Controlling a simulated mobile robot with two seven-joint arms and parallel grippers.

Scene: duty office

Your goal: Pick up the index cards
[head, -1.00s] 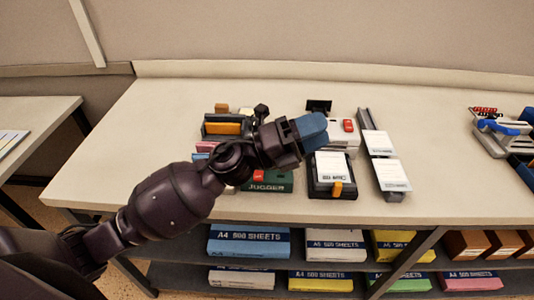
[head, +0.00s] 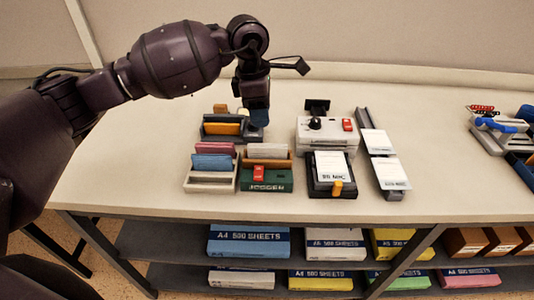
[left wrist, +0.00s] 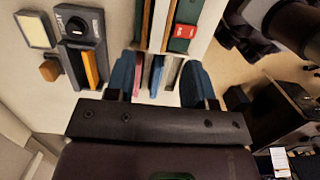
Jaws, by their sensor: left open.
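Cards stand in several places, and I cannot tell for certain which are the index cards. A pale card stack (head: 267,151) stands upright in the green jogger (head: 265,187). A pink card (head: 214,148) and a blue card (head: 211,162) stand in a pale rack (head: 209,184) left of it. My left gripper (head: 257,114) is open and points down behind the jogger, right of a dark holder with an orange card (head: 222,128). In the left wrist view its blue fingers (left wrist: 159,84) are apart, with the pink and blue cards (left wrist: 147,76) showing between them, not gripped.
A white machine (head: 325,136) with a red switch stands right of the jogger. A black tray with a printed card (head: 330,168) and a grey rail with cards (head: 378,142) are near it. Paper packs (head: 249,240) lie on shelves below. The table's right-centre (head: 440,180) is clear.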

